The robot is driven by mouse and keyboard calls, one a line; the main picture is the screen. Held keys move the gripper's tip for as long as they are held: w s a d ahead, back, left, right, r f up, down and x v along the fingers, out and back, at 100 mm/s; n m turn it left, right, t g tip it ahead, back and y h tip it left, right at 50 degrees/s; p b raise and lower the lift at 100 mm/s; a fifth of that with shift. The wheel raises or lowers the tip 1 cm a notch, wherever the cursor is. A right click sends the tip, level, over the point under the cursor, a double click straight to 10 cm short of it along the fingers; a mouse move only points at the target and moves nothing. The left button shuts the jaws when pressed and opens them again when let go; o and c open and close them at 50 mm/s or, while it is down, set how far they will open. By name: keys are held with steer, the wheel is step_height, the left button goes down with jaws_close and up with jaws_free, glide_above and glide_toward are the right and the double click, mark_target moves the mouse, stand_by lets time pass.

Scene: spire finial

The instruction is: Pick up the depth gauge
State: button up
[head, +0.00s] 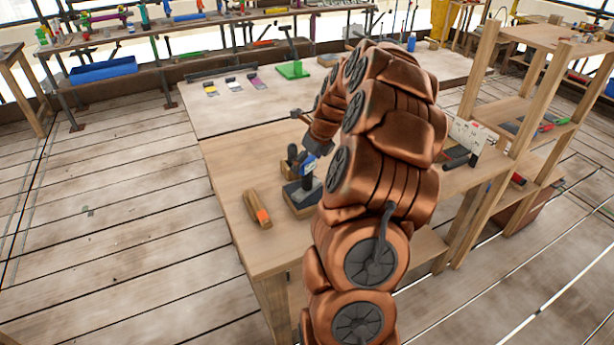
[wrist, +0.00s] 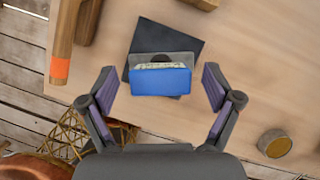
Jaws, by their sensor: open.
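A blue, box-like piece with a pale scale strip and a grey upper part (wrist: 162,82) is at the centre of the wrist view, on a dark square pad (wrist: 190,50). It looks like the depth gauge, but I cannot be sure. My gripper (wrist: 159,84) is open, with one finger to each side of the blue piece and clear gaps on both sides. In the head view, blue shows beside my gripper over a dark block (head: 299,196) on the wooden bench (head: 232,157). My arm hides much of the bench there.
A wooden piece with an orange end (head: 257,208) lies left of the pad; it also shows in the wrist view (wrist: 63,40). A round, brass-topped piece (wrist: 275,143) is to the right. A wooden shelf unit (head: 530,100) stands right of the bench.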

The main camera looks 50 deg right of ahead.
steer(key=c, duration=1.5)
steer(key=shift+r, duration=0.15)
